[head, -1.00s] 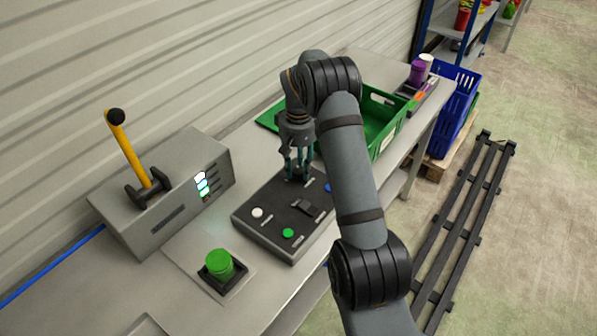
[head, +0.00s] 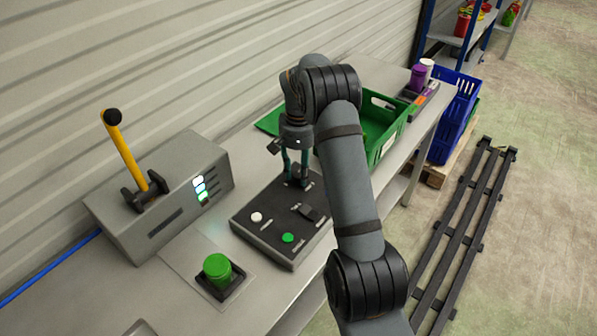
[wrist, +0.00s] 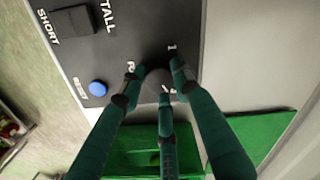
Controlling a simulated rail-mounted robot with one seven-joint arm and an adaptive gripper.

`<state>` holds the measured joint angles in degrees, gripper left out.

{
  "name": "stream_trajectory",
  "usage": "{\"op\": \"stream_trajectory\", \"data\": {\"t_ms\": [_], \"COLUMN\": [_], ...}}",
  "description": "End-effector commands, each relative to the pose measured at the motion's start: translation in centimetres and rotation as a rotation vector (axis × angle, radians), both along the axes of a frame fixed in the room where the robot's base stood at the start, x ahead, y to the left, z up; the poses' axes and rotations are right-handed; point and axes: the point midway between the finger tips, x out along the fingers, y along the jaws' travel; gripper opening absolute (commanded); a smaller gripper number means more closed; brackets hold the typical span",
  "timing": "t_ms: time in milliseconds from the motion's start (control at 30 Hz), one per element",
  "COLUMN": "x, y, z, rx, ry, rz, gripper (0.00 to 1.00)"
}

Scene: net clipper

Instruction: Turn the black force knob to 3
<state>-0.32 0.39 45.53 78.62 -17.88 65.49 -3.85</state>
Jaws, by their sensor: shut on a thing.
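The black control panel (head: 262,200) lies on the bench, tilted in the head view. My gripper (head: 297,182) points down at its far part, its green-and-black fingers shut on the black force knob. In the wrist view, the fingertips (wrist: 152,82) close around the dark knob (wrist: 154,70), which they mostly cover. A white "1" shows on the panel beside the knob. The other numbers are partly hidden, and I cannot read the knob's setting.
On the panel are a white button (head: 257,217), a green button (head: 288,238), a black switch (head: 309,213) and a blue button (wrist: 97,88). A grey box with a yellow lever (head: 126,155) and a green push button (head: 217,268) stand left. A green crate (head: 385,135) stands behind.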

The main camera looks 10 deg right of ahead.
Motion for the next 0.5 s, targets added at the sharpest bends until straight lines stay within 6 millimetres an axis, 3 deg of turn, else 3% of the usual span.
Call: {"op": "stream_trajectory", "data": {"t_ms": [167, 200, 500], "x": [0.06, 0.06, 0.02], "y": [-0.07, -0.07, -0.03], "z": [0.06, 0.06, 0.02], "rx": [0.0, 0.0, 0.001], "ry": [-0.002, -0.002, 0.0], "rz": [-0.003, -0.003, -0.001], "gripper": [0.05, 0.34, 0.51]}}
